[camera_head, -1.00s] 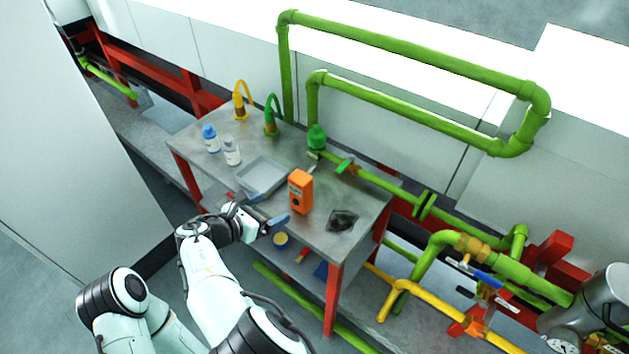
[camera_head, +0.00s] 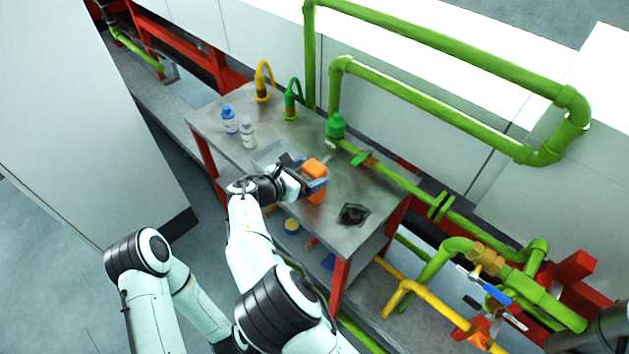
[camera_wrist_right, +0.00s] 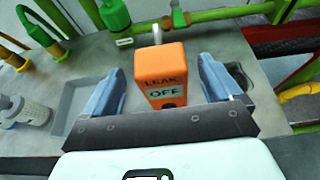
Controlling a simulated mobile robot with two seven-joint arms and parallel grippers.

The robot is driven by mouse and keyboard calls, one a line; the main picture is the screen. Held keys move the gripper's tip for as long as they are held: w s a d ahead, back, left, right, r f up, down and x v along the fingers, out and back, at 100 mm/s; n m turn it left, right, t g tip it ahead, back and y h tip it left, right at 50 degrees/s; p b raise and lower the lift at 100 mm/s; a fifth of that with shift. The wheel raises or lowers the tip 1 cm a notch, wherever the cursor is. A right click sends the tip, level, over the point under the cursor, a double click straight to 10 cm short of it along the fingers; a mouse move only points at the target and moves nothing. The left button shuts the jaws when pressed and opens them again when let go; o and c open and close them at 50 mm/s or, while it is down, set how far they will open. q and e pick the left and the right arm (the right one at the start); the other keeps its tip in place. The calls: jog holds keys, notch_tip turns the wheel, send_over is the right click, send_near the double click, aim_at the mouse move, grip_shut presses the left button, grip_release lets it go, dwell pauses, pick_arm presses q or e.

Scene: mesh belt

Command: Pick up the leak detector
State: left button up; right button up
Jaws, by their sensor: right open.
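The leak detector (camera_head: 315,169) is an orange box standing upright on the grey metal table (camera_head: 375,190). In the right wrist view the detector (camera_wrist_right: 161,72) shows the words "LEAK" and "OFF" on its near face. My right gripper (camera_head: 311,178) is open at the detector. In the right wrist view its two blue-grey fingers (camera_wrist_right: 160,90) stand on either side of the box, with a visible gap on each side. In the head view the gripper hides part of the box. My left gripper is not in view.
A grey tray (camera_head: 266,154) lies left of the detector, with two bottles (camera_head: 230,120) beyond it. Yellow (camera_head: 263,80) and green (camera_head: 292,98) curved taps stand at the back. A dark drain opening (camera_head: 353,214) is to the right. Green pipes (camera_head: 440,112) run behind.

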aim_at(319, 168)
jog(key=x, duration=0.5)
jog(key=shift+p, duration=0.3)
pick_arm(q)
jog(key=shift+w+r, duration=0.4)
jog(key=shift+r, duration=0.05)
pick_arm(e)
jog(key=shift+s, duration=0.1)
jog(key=c, duration=0.3)
jog(key=shift+r, duration=0.1)
jog(key=c, duration=1)
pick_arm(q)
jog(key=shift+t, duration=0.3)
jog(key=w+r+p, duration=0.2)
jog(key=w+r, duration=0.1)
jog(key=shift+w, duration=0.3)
pick_arm(e)
notch_tip(319, 168, up, 20)
